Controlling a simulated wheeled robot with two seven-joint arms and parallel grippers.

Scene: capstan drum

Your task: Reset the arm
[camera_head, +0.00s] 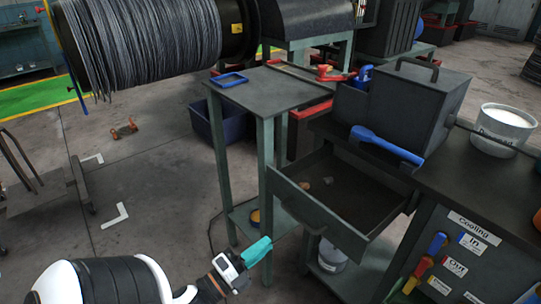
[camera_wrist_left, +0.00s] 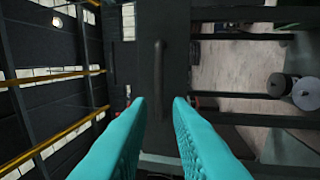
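My left arm comes in at the bottom left of the head view. Its teal-fingered gripper (camera_head: 257,252) is in front of the open drawer and beside a leg of the small table. In the left wrist view the two teal fingers (camera_wrist_left: 159,100) stand apart with nothing between them, so the left gripper is open and empty. A dark vertical handle (camera_wrist_left: 158,66) shows beyond the fingertips, apart from them. My right gripper is in neither view.
An open drawer (camera_head: 290,192) with small bits inside juts from the dark workbench (camera_head: 490,190). A small metal table (camera_head: 270,92) stands left of it. A grey box (camera_head: 410,105) and white bucket (camera_head: 502,130) sit on the bench. A cable drum (camera_head: 140,40) is upper left.

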